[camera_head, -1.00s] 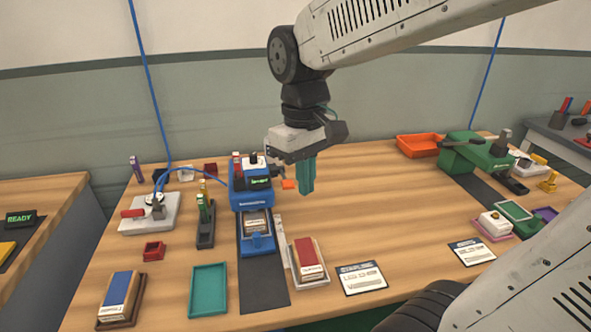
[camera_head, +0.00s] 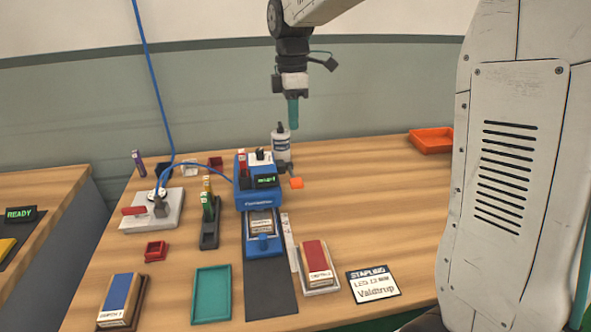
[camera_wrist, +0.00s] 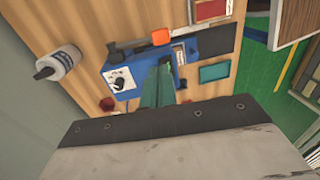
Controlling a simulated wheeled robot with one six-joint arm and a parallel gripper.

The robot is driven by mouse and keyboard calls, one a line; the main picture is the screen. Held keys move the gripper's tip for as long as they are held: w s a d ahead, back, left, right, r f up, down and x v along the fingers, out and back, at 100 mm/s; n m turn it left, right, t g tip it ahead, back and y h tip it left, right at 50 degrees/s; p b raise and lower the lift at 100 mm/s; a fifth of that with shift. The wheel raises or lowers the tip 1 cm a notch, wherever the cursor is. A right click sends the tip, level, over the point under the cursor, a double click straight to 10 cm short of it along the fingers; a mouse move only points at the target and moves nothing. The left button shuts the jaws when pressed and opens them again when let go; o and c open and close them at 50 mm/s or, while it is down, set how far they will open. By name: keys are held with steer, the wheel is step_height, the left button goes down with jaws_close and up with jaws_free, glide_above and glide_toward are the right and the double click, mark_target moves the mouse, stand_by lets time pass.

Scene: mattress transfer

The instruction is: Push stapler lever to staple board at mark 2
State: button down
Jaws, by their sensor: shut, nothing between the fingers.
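The blue stapler (camera_head: 258,201) stands mid-table with a lit green display. An orange tab (camera_head: 296,183) sticks out at its right side; in the wrist view the orange tab (camera_wrist: 161,36) sits at the end of a black lever (camera_wrist: 130,44). A small labelled board (camera_head: 260,224) lies in the blue carriage at the stapler's front. A pale ruler strip (camera_head: 290,243) lies beside it; its marks are too small to read. My gripper (camera_head: 293,127) is shut and empty, pointing down above and behind the stapler. Its teal fingers (camera_wrist: 157,88) also show in the wrist view, overlapping the stapler.
A white bottle (camera_head: 281,143) stands just behind the stapler, below my gripper. Red-topped block (camera_head: 316,258), label card (camera_head: 373,284), teal tray (camera_head: 211,294) and green-topped holder (camera_head: 208,220) surround the stapler. An orange tray (camera_head: 431,141) is at back right. My arm hides the right side.

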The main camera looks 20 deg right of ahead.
mark_target(295, 181)
steer(key=shift+d, duration=0.1)
steer(key=f, duration=0.4)
steer(key=s+f, duration=0.1)
steer(key=f, duration=0.9)
steer(key=shift+s+a, duration=0.2)
steer(key=shift+s, duration=0.05)
